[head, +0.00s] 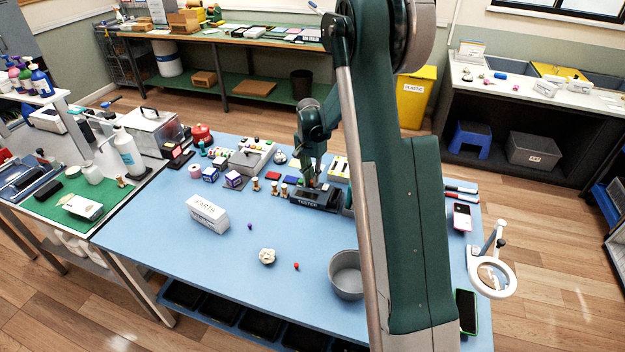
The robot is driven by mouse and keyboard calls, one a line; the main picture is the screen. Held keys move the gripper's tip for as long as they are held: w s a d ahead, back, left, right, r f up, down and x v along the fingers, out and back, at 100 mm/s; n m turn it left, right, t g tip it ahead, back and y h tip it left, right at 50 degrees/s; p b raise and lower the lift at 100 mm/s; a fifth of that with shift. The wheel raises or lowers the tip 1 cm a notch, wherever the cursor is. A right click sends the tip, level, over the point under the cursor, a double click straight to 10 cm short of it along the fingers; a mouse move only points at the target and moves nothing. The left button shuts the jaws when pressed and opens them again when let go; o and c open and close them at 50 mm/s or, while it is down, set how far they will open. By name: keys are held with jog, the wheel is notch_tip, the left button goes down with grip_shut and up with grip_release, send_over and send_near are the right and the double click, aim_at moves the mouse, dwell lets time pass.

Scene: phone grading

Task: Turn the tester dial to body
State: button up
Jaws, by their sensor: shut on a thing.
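The tester (307,203) is a dark box with white lettering on its front, at the back right of the blue table. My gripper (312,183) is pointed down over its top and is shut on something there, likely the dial. The dial is hidden by my gripper and too small to make out, so its setting cannot be read. The right end of the tester is partly hidden behind my arm.
A white box (207,214), a crumpled pale ball (267,256) and a grey metal pot (346,275) stand on the blue table (180,255). Small brass-coloured pieces (274,188) stand left of the tester. A phone (462,217) lies right of my arm. The front left table is clear.

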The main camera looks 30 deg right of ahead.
jog(key=o, duration=0.6)
jog(key=shift+r, duration=0.1)
jog(key=r, duration=1.1)
jog(key=shift+w+a+r, duration=0.2)
jog(key=shift+w+r, duration=0.1)
jog(key=shift+r, duration=0.1)
jog(key=shift+r, duration=0.1)
